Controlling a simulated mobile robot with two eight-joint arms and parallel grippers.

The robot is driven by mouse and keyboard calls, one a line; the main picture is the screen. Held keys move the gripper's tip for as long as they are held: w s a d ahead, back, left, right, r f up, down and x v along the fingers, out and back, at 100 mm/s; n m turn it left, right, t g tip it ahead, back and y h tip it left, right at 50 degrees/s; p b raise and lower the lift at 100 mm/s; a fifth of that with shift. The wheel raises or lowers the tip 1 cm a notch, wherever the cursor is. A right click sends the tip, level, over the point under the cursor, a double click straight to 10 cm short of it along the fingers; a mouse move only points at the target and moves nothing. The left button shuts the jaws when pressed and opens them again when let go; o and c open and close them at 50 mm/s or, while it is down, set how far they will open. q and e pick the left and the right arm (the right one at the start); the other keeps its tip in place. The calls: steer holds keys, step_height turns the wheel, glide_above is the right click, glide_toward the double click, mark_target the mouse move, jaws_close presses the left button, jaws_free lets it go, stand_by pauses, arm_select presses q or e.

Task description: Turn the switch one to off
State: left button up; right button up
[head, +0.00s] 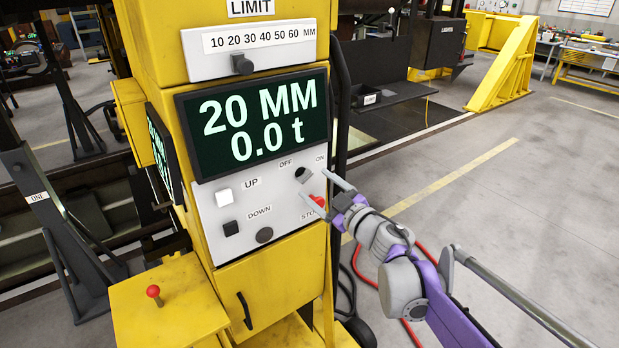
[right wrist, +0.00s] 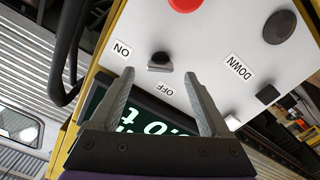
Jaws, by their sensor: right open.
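The rotary switch (head: 302,174) is a small dark knob on the white panel of a yellow control column, between the OFF and ON labels. In the right wrist view the switch (right wrist: 160,61) shows a black knob with a grey tab; which label it points to is unclear. My right gripper (head: 314,182) is open and empty in front of the panel. In the right wrist view its fingers (right wrist: 158,74) lie to either side of the knob, apparently short of it. The display (head: 253,120) is lit and reads 20 MM and 0.0 t. My left gripper is out of view.
The red stop button (head: 316,201) is close below the switch, partly behind my right gripper. UP button (head: 224,195), DOWN button (head: 231,228) and a round dark knob (head: 264,235) share the panel. A red-topped lever (head: 153,291) stands at lower left.

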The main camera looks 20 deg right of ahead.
mark_target(308, 179)
steer(key=shift+x, duration=2)
steer(key=shift+s, duration=0.1)
jaws_close()
